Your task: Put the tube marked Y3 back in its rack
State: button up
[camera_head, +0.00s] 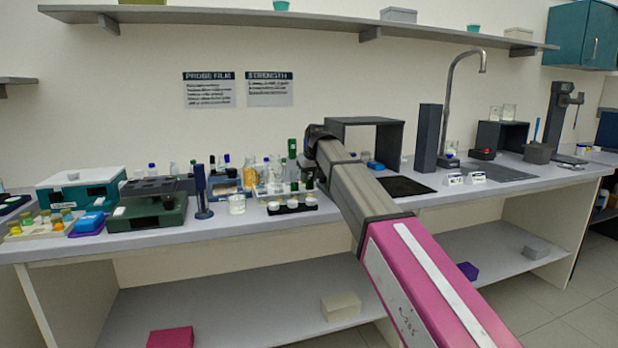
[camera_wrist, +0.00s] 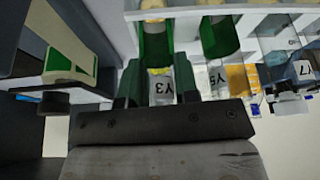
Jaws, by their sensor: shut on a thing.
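The tube marked Y3 (camera_wrist: 166,88) sits between the fingers of my gripper (camera_wrist: 156,98) in the wrist view. My gripper is shut on it, and its label faces the camera. A dark green part of the tube extends toward a white rack edge (camera_wrist: 185,13) at the top. I cannot tell whether the tube is in the rack or just in front of it. The tube marked Y5 (camera_wrist: 217,80) is close by on the right, and a Y7 label (camera_wrist: 303,69) shows further right. In the head view my arm hides the gripper; a pale rack with tubes (camera_head: 270,188) stands left of it.
A black holder with white-topped items (camera_head: 292,206) stands at the bench's front edge, beside a glass beaker (camera_head: 237,204). A dark open box (camera_head: 366,128) stands behind my arm. In the wrist view a green and white object (camera_wrist: 70,60) lies left of my gripper.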

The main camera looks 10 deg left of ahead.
jog(key=shift+f, duration=0.25)
jog(key=o, duration=1.1)
jog(key=shift+c, duration=0.2)
jog(key=v, duration=1)
jog(key=shift+r, duration=0.35)
jog(key=shift+s+d, duration=0.1)
